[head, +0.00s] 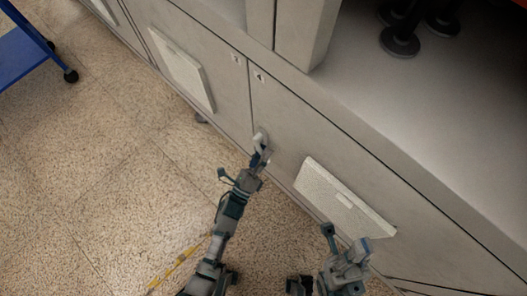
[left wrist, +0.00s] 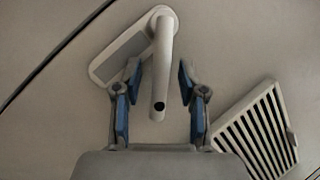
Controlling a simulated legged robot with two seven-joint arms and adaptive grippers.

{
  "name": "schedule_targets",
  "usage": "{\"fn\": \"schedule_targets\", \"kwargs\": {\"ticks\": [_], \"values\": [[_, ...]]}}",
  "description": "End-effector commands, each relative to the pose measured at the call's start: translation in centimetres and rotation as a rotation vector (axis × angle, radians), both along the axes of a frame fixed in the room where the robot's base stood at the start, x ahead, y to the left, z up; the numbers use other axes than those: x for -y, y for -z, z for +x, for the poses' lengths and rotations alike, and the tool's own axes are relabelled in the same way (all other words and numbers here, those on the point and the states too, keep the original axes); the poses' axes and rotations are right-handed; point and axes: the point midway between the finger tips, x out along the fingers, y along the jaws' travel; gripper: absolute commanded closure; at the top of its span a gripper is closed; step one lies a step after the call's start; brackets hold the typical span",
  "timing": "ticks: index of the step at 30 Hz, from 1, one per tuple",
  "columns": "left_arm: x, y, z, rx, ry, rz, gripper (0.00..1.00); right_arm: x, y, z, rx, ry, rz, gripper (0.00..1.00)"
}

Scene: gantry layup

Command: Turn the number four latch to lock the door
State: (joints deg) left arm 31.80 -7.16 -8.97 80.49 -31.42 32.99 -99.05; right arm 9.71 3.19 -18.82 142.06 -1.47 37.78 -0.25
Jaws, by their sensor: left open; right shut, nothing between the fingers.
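The number four door (head: 300,128) is a pale grey panel with a small "4" label (head: 259,76) at its upper left. Its latch (head: 261,138) is a light grey handle near the door's left edge. In the left wrist view the latch handle (left wrist: 163,50) runs down from its oblong base plate (left wrist: 120,58), which is tilted. My left gripper (head: 260,158) is at the latch. In the left wrist view its open blue-padded fingers (left wrist: 158,84) stand on either side of the handle, with gaps showing. My right gripper (head: 352,252) is shut and empty, low in front of the door.
A white louvred vent (head: 343,196) is on the door, right of the latch; it shows in the left wrist view (left wrist: 260,132). The number three door (head: 205,45) adjoins at left. A blue cart (head: 22,55) stands at upper left. The speckled floor (head: 95,165) is mostly clear.

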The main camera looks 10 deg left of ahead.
Motion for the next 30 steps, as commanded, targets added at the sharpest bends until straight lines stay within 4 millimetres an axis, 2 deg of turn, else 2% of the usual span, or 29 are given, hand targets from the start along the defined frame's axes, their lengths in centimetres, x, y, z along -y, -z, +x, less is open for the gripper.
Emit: {"fn": "schedule_targets", "kwargs": {"ticks": [5, 12, 16, 21, 29, 30], "values": [[-1.0, 1.2, -2.2, -0.004, -0.001, 0.002, 0.59, 0.0, 0.0, 0.0, -0.001, 0.000, -0.001, 1.00], [-3.0, 3.4, -6.7, -0.006, 0.000, 0.003, 0.59, 0.0, 0.0, 0.0, -0.001, 0.001, -0.001, 1.00], [-3.8, 4.3, -8.5, -0.007, 0.000, 0.002, 0.59, 0.0, 0.0, 0.0, -0.001, 0.001, -0.001, 1.00], [-4.3, 4.9, -9.7, -0.006, 0.000, 0.001, 0.59, 0.0, 0.0, 0.0, -0.001, 0.001, -0.001, 1.00], [-4.4, 4.9, -9.9, -0.005, 0.000, 0.002, 0.59, 0.0, 0.0, 0.0, -0.002, 0.000, -0.001, 1.00], [-4.4, 4.9, -9.9, -0.005, 0.000, 0.001, 0.64, 0.0, 0.1, 0.3, -0.004, 0.001, -0.001, 1.00]]}}
